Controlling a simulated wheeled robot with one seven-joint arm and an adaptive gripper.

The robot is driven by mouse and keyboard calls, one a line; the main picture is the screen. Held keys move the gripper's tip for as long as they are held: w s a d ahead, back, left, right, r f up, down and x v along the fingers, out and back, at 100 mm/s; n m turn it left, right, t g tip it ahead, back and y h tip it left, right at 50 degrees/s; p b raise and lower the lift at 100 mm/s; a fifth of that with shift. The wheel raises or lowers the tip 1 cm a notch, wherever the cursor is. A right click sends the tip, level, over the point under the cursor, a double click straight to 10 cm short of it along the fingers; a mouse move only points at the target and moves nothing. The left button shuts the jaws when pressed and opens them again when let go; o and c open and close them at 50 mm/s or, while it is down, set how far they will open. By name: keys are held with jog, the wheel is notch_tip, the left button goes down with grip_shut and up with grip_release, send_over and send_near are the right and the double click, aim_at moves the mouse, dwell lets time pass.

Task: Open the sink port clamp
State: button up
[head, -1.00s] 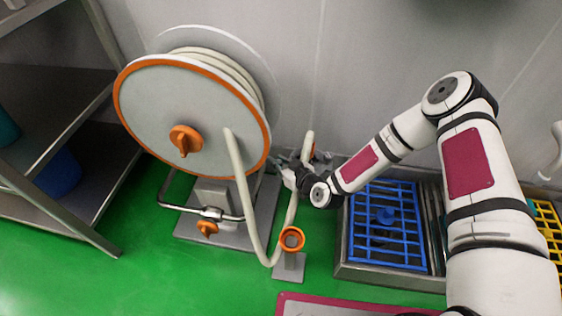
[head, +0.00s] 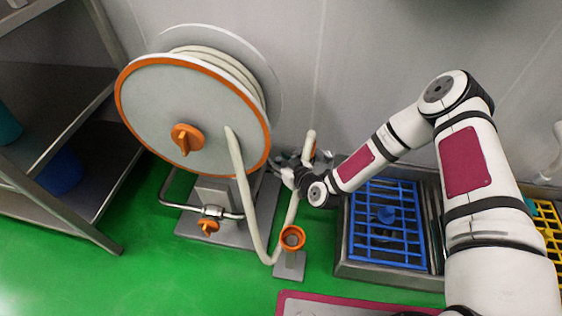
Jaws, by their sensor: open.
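My gripper (head: 283,164) is open beside the hose reel, near an upright pale pipe (head: 309,146) with an orange part on it. My wrist and the reel hide much of the fingers, and I cannot tell whether they touch anything. The sink port clamp is not clearly visible; the area behind my gripper is partly hidden. A steel sink basin (head: 342,268) with a blue grate (head: 388,262) stands to the right of my gripper, below my arm.
The large hose reel (head: 150,105) with an orange rim stands at left. Its pale hose (head: 242,190) hangs down near an orange ring (head: 292,238) on a stand. Metal shelves (head: 85,190) stand far left. Green floor (head: 110,285) is clear at the lower left.

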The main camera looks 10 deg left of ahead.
jog(key=v, duration=1.2)
jog(key=shift+r, duration=0.1)
jog(key=w+d+r+n+g+h, duration=0.1)
jog(key=d+r+g+h, duration=0.4)
jog(key=d+r, duration=0.5)
jog(key=s+d+r+m+g+h, duration=0.1)
jog(key=s+d+r+h, duration=0.1)
jog(key=s+d+r, duration=0.3)
jog(key=s+d+r+m+h, duration=0.1)
jog(key=d+r+m+h, duration=0.1)
jog(key=d+r, duration=0.3)
jog(key=s+r+m+g, duration=0.1)
jog(key=s+r+m, duration=0.1)
jog(key=s+r, duration=0.55)
jog(key=s+d+r+m+g, duration=0.1)
jog(key=s+r+m+g, duration=0.2)
jog(key=s, duration=0.8)
jog(key=s+r+m, duration=0.2)
jog(key=s+r, duration=0.4)
jog(key=s, duration=0.4)
notch_tip(320, 180, up, 36)
jog(key=t+p, duration=0.4)
jog(key=p, duration=3)
jog(key=shift+w+d+n, duration=0.2)
jog(key=shift+d+n, duration=0.1)
